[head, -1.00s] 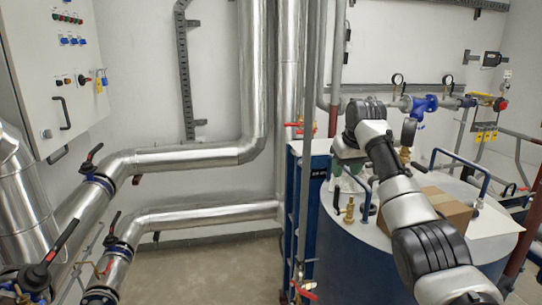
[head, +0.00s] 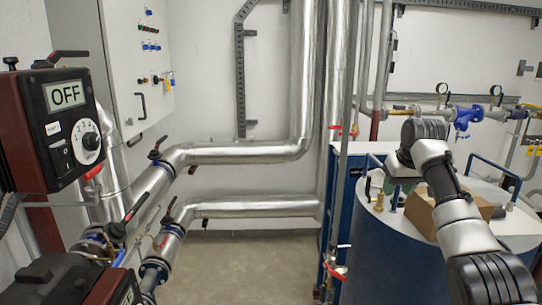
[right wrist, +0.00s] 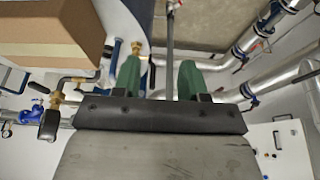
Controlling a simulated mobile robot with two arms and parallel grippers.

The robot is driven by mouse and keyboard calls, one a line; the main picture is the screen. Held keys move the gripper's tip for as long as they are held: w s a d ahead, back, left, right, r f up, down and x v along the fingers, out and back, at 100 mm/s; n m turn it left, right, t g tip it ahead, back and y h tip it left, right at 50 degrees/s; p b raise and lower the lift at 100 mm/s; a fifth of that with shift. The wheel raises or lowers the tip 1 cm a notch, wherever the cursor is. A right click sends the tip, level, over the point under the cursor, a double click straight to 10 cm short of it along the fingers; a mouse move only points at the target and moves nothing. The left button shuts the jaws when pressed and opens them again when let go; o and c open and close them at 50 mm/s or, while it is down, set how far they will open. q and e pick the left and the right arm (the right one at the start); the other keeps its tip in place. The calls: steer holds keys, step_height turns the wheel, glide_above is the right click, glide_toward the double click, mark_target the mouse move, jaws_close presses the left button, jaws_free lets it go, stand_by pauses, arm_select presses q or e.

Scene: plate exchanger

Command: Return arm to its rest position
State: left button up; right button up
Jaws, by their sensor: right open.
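My right arm comes in from the lower right of the head view. Its right gripper (head: 394,185) hangs above the pale top of the blue tank (head: 365,250), left of a cardboard box. In the right wrist view, the two green fingers of the right gripper (right wrist: 158,80) stand apart with nothing between them. The arm partly hides the box and tank top in the head view. My left gripper is not in view.
The cardboard box (head: 421,212) sits on the tank among brass fittings and blue handles. Silver pipes (head: 240,152) run along the wall. A control box reading OFF (head: 62,140) stands close on the left. The floor (head: 235,260) is clear in the middle.

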step_height(320, 180, down, 35)
steer(key=s+a+g+b, duration=0.1)
steer(key=s+b, duration=0.2)
steer(key=s+a+f+b, duration=0.1)
steer(key=s+f, duration=0.3)
steer(key=f, duration=0.3)
steer(key=s+f+g, duration=0.1)
steer(key=s+f, duration=0.3)
steer(key=f, duration=0.3)
steer(key=s+a+f+b, duration=0.1)
steer(key=s+f, duration=0.3)
steer(key=f, duration=0.4)
steer(key=s+a+f+n+b, duration=0.1)
steer(key=s+a+f+b, duration=0.1)
steer(key=s+f, duration=1.65)
steer(key=s+a+f+b, duration=0.1)
steer(key=s+f, duration=0.2)
steer(key=s, duration=1.2)
steer(key=s+a+f+n+g+b, duration=0.1)
steer(key=s+f, duration=0.3)
steer(key=s, duration=1.1)
steer(key=shift+a+f, duration=0.25)
steer(key=shift+a, duration=0.4)
